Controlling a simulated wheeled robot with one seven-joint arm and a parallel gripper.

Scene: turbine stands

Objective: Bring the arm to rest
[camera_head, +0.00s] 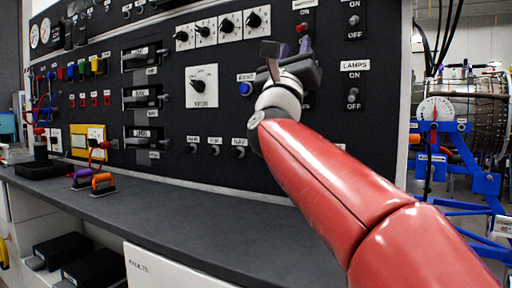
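My red arm (330,175) reaches from the lower right up to the black control panel. My gripper (287,48) is at its far end, in front of the upper right part of the panel. Its two fingers point up and stand apart, with a gap between them. I see nothing held in the gap. A red button (301,28) shows just above the right fingertip. I cannot tell whether the gripper touches the panel. The arm hides part of the panel and the bench.
The dark bench top (190,205) runs below the panel. Orange-and-purple clamps (102,183) lie on its left part. A blue button (245,88), a rotary dial (201,86) and lamp switches (353,87) are near the gripper. A turbine on a blue stand (485,184) is at right.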

